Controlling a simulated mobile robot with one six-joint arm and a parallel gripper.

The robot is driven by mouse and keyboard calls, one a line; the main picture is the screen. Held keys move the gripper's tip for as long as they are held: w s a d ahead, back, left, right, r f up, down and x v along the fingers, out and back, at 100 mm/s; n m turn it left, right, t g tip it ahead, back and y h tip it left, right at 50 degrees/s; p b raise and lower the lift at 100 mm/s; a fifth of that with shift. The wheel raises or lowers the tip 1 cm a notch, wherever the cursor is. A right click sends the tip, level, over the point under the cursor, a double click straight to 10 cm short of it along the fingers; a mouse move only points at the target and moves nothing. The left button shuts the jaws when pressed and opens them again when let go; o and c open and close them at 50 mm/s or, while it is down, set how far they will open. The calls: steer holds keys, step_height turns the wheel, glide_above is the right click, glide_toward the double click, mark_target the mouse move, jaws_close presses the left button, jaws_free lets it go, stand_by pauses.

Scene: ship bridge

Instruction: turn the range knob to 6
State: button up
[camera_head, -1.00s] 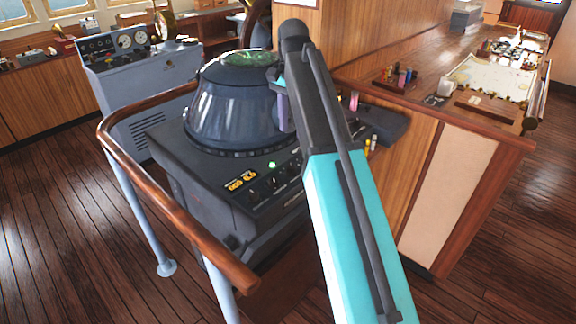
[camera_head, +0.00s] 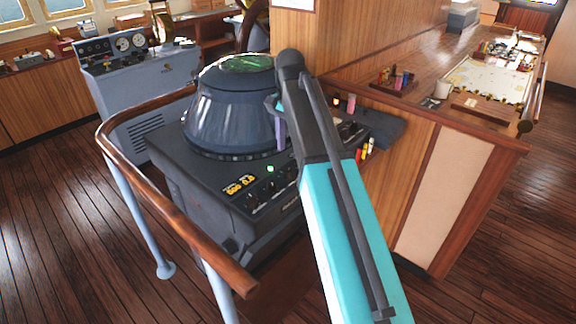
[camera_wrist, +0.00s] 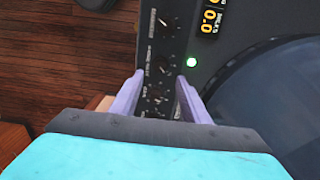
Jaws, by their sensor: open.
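The dark radar console (camera_head: 170,165) carries a row of small black knobs along its front panel, and they also show in the wrist view. The lettering is too blurred for me to tell which one is the range knob. My gripper (camera_head: 281,130) hangs over the panel beside the round radar hood. In the wrist view its two purple fingers are open (camera_wrist: 160,76), with one knob (camera_wrist: 162,67) showing between the fingertips. Another knob (camera_wrist: 165,20) lies above it and one (camera_wrist: 153,97) lies below, nearer the palm. I cannot tell whether the fingers touch anything.
The radar hood (camera_head: 230,115) rises beside the fingers. A green lamp (camera_wrist: 191,62) and yellow digits (camera_wrist: 212,15) are on the panel. A wooden handrail (camera_head: 165,205) runs around the console's left and front. A wooden chart counter (camera_head: 440,115) stands at the right.

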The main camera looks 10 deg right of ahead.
mark_target(289, 170)
steer(key=shift+f+p, duration=0.95)
steer(key=shift+f, duration=3.2)
jaws_close()
